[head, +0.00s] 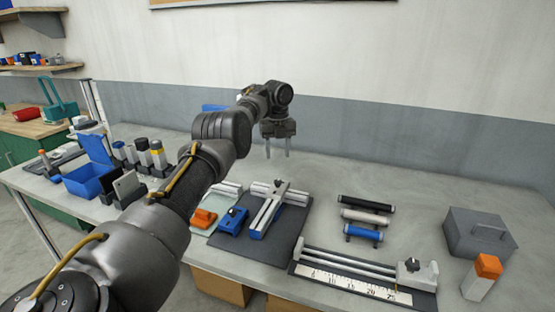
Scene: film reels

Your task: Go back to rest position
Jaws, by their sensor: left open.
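My left arm comes in from the lower left and reaches out over the workbench (340,188). My left gripper (277,154) hangs at its end, pointing down, with its two thin fingers apart and nothing between them. It appears above the back part of the bench, behind a dark mat (283,250) bearing a metal device with blue parts (267,212). The arm hides part of the bench's left side. My right gripper does not show.
Black, white and blue rollers (363,219) lie right of the mat. A rail device with a ruler (360,286), a grey box (479,234) and an orange-capped block (482,278) stand at right. A blue bin (88,184) and bottles (142,152) stand at left. The bench's back is mostly clear.

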